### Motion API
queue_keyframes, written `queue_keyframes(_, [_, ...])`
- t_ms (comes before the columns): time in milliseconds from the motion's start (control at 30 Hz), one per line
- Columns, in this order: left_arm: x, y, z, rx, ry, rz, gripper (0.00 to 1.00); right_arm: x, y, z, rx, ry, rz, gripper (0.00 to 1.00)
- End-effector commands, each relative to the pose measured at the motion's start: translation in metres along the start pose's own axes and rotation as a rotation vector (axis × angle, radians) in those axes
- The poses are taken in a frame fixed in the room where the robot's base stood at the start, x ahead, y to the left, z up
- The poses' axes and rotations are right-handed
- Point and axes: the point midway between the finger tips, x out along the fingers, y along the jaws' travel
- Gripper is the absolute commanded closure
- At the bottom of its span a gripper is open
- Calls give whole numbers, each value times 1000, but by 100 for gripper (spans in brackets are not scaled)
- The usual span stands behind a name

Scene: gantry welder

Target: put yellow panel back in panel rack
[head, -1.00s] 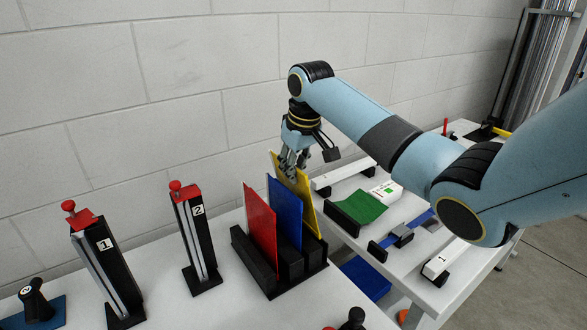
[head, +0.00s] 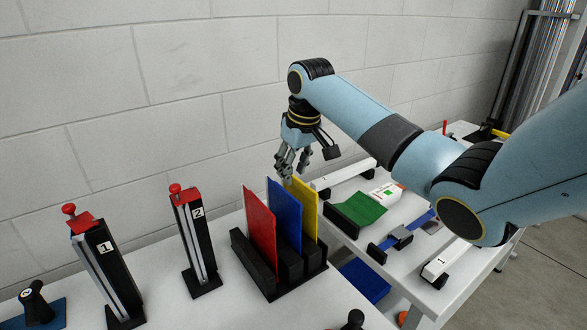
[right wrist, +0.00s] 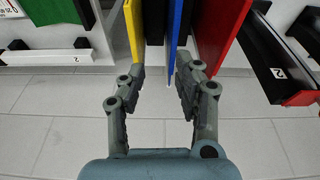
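The yellow panel (head: 304,208) stands upright in the black panel rack (head: 285,284), on the right, beside the blue panel (head: 287,213) and the red panel (head: 260,218). Its lower part is hidden by the blue panel and rack. My right gripper (head: 288,176) is open just above the panels' top edges. In the right wrist view its fingers (right wrist: 160,72) are spread with nothing gripped between them. One fingertip is close to the yellow panel (right wrist: 133,28) and the other is near the blue panel (right wrist: 172,28); contact is unclear. My left gripper is not in view.
Two black stands with red tops, labelled 1 (head: 106,270) and 2 (head: 197,240), stand left of the rack. A side table with a green sheet (head: 361,209) and white bars (head: 445,258) lies to the right. The wall is behind.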

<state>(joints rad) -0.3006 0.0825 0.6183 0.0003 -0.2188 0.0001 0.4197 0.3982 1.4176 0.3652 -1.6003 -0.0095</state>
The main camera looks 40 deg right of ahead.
Motion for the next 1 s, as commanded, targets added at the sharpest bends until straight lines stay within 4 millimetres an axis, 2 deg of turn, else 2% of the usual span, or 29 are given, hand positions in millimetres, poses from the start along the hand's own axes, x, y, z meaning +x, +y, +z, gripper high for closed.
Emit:
queue_keyframes(167, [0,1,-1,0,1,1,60,-27,1,-1,-2,5,2,67])
queue_keyframes(400, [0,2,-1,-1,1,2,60,-82,1,-1,-1,5,3,67])
queue_keyframes(533, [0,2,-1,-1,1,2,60,-103,0,-1,0,4,2,67])
queue_keyframes(700, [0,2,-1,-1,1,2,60,-116,0,0,-1,2,1,67])
queue_keyframes(1000, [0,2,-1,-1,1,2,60,-117,0,0,-1,1,1,67])
